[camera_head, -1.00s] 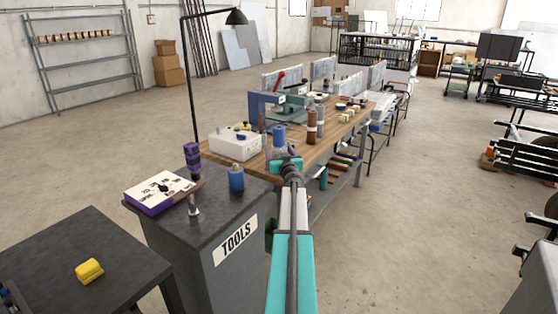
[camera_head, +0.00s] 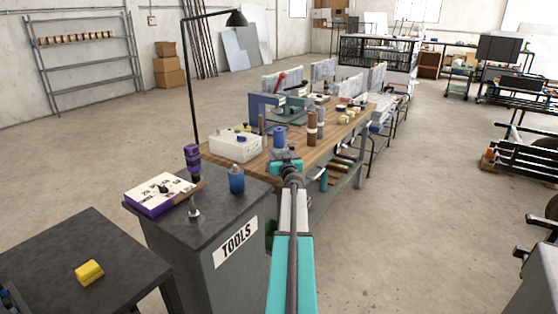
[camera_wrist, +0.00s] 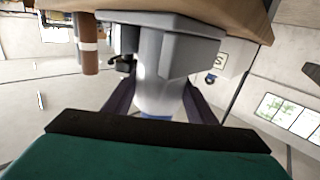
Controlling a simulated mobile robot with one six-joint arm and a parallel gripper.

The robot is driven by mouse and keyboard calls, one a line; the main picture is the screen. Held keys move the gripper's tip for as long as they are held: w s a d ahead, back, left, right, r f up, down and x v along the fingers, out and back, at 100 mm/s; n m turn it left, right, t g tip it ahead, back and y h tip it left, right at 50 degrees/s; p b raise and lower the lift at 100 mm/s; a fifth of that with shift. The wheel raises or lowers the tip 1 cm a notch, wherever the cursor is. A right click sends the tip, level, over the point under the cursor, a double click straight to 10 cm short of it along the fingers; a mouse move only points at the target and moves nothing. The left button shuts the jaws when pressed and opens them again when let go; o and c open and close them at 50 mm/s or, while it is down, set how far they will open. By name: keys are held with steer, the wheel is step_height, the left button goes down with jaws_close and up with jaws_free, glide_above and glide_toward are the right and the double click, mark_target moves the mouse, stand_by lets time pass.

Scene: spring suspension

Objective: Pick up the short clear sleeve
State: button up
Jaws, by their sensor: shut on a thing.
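In the wrist view, a pale grey, glossy round piece (camera_wrist: 160,85) sits between the two dark fingers of my gripper (camera_wrist: 156,106). It looks like the short clear sleeve, and the fingers are shut on its sides. A bit of blue shows at its near end. Its far end meets a grey plate-like shape (camera_wrist: 165,22); I cannot tell whether they touch. In the head view, my gripper (camera_head: 285,168) is at the near edge of the wooden bench (camera_head: 330,142), and the sleeve cannot be made out there.
A blue cylinder (camera_head: 279,137) and brown bottles (camera_head: 312,127) stand just beyond my gripper. A white box (camera_head: 235,146) is left of it. A blue bottle (camera_head: 236,180) stands on the grey tools cabinet (camera_head: 235,205).

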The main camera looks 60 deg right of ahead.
mark_target(281, 133)
steer(key=shift+r, duration=0.1)
steer(key=shift+r+p, duration=2.9)
steer(key=shift+r, duration=2.05)
